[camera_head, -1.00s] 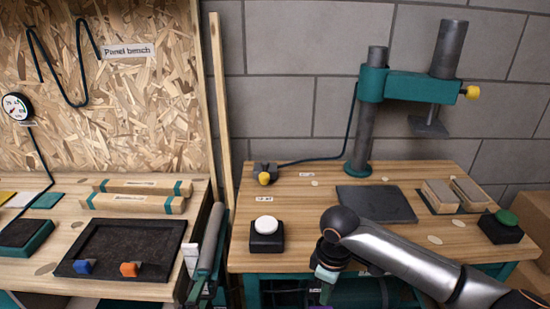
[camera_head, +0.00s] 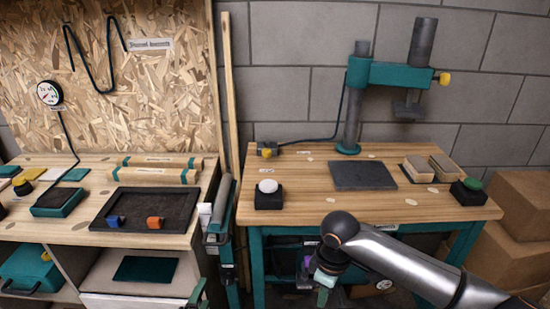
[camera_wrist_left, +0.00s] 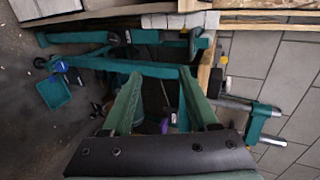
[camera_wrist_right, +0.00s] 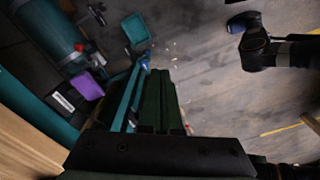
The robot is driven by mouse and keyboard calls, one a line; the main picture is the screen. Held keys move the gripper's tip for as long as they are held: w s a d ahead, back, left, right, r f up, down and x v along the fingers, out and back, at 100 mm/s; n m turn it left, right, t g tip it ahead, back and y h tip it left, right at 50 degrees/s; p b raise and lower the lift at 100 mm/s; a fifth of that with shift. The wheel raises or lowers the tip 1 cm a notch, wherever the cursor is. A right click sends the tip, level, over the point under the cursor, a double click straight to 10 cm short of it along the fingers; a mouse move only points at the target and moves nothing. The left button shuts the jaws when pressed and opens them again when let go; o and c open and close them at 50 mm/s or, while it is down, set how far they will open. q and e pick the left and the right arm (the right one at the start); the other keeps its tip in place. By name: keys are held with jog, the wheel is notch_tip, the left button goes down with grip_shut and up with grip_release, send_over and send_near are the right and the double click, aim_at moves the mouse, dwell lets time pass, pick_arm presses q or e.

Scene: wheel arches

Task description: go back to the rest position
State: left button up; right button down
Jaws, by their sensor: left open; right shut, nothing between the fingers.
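My right gripper (camera_head: 323,296) hangs at the end of its bent arm, in front of the right bench and below its top. In the right wrist view its green fingers (camera_wrist_right: 158,95) are together with nothing between them, above the floor. My left gripper shows only as a green tip (camera_head: 196,292) at the bottom edge of the head view; its arm is out of view. In the left wrist view its green fingers (camera_wrist_left: 160,95) are spread apart and empty. Neither gripper visibly touches anything.
The right bench (camera_head: 330,207) carries a press (camera_head: 353,100), a dark plate (camera_head: 362,175), a white button (camera_head: 268,187) and a green button (camera_head: 473,184). The left bench (camera_head: 60,230) holds a dark tray (camera_head: 145,207). Cardboard boxes (camera_head: 520,205) stand at the right. Grey floor shows below (camera_wrist_right: 220,100).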

jog(key=s+a+f+m+t+y+p, duration=0.4)
jog(key=s+a+f+m+y+p, duration=0.15)
jog(key=a, duration=0.35)
pick_arm(q)
jog(key=s+f+n+g+h+p, duration=0.2)
jog(key=s+f+n+g+p, duration=0.2)
jog(key=s+n, duration=1.1)
jog(key=shift+s+a+f+n, duration=0.25)
jog(key=shift+s+n, duration=0.15)
jog(key=shift+s, duration=0.7)
pick_arm(e)
jog(key=s+d+m+t+h, duration=0.3)
jog(key=s+d, duration=0.8)
jog(key=d, duration=0.4)
jog(key=shift+s+d+f+m+t, duration=0.15)
jog(key=shift+s+m+t, duration=0.15)
jog(key=shift+m+t, duration=0.65)
jog(key=shift+h, duration=0.25)
